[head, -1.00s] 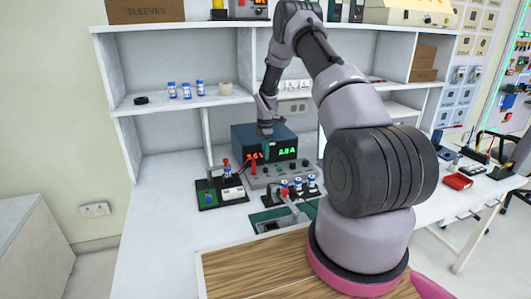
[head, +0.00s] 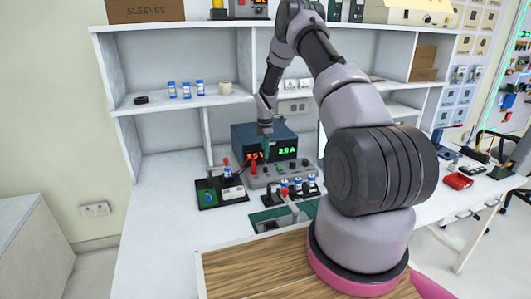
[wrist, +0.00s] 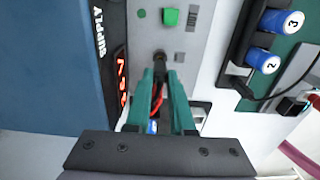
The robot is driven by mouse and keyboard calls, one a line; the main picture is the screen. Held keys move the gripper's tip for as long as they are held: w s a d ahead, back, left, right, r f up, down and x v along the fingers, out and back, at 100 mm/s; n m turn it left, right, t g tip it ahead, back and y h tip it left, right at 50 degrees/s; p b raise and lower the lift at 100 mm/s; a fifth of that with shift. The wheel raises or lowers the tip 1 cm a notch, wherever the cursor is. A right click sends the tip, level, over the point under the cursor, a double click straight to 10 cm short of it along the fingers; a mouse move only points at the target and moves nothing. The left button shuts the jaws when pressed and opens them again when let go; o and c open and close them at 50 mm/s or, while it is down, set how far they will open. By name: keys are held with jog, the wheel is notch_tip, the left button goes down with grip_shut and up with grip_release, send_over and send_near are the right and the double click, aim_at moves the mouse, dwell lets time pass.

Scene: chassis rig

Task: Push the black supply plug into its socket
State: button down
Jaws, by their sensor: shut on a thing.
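My gripper (wrist: 161,76) has two teal fingers shut on the black plug (wrist: 160,58), which shows just past the fingertips in the wrist view. The plug is over the grey panel (wrist: 186,58) beside the blue supply unit. The socket is hidden under the plug and fingertips, so I cannot tell how deep the plug sits. A red cable (wrist: 157,103) shows between the fingers. In the head view my gripper (head: 266,150) points down in front of the blue supply unit (head: 243,134) with its lit display; the plug is too small to make out there.
A green button (wrist: 170,17) is on the panel near the plug. Blue numbered cylinders (wrist: 264,60) stand in a black holder to the right. A black board (head: 222,193) with a red-topped part lies left of the panel. White bench on the left is clear.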

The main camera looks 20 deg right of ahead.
jog(key=shift+f, duration=1.35)
jog(key=c, duration=0.7)
grip_release()
notch_tip(320, 180, up, 11)
jog(key=shift+f, duration=0.1)
